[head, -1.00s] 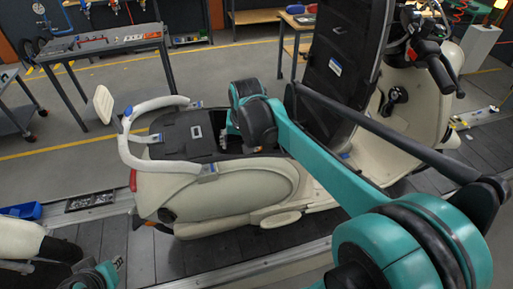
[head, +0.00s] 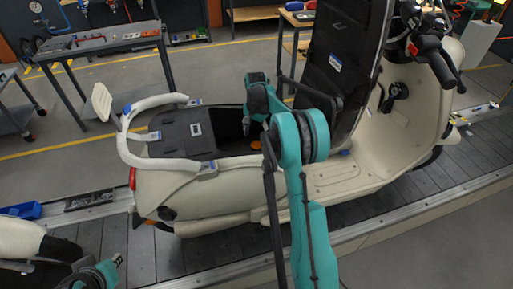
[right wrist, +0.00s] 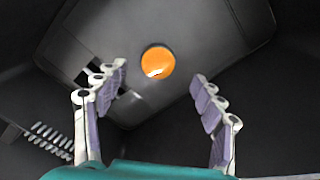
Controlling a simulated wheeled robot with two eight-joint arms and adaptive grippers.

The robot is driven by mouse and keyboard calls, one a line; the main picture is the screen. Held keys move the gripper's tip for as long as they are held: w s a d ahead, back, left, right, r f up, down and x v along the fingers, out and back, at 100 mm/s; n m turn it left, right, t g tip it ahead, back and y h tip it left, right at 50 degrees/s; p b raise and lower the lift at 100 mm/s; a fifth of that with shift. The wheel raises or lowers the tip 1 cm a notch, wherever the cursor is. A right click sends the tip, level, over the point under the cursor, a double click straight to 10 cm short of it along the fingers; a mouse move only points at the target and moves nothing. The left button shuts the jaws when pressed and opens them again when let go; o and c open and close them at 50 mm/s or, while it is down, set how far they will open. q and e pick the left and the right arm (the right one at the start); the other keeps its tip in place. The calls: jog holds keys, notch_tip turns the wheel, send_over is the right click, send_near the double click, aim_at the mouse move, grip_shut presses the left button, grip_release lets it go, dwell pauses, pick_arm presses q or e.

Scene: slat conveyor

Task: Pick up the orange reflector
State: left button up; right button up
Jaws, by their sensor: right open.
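The orange reflector (right wrist: 158,62) is a small round disc in the right wrist view. It lies on a dark surface inside the scooter's open under-seat compartment (head: 230,122). In the head view a bit of its orange (head: 255,145) shows beside my arm. My right gripper (right wrist: 157,82) is open and empty. Its fingers stand apart on either side below the reflector in the wrist view, not touching it. In the head view the right gripper (head: 247,124) is over the compartment, partly hidden by its own wrist. My left gripper (head: 116,262) is at the lower left, away from the reflector.
The cream scooter (head: 215,190) stands on the dark slat conveyor (head: 350,212). Its raised black seat (head: 335,60) is close to my right arm. A white grab rail (head: 150,163) surrounds the rear. A blue bin (head: 22,211) is at the left.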

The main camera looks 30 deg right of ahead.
aim_at(257, 144)
notch_tip(257, 144, down, 4)
jog(key=shift+s+b, duration=0.15)
jog(key=shift+b, duration=0.25)
jog(key=shift+f, duration=0.35)
jog(key=shift+r, duration=0.1)
jog(key=c, duration=1)
jog(key=shift+c, duration=0.2)
jog(key=shift+r, duration=0.55)
notch_tip(257, 144, up, 3)
jog(key=shift+f+p, duration=0.1)
jog(key=shift+p, duration=0.35)
jog(key=d+r+p, duration=0.1)
jog(key=d+r, duration=0.6)
jog(key=d, duration=0.4)
jog(key=shift+d+p, duration=0.3)
jog(key=shift+d, duration=0.05)
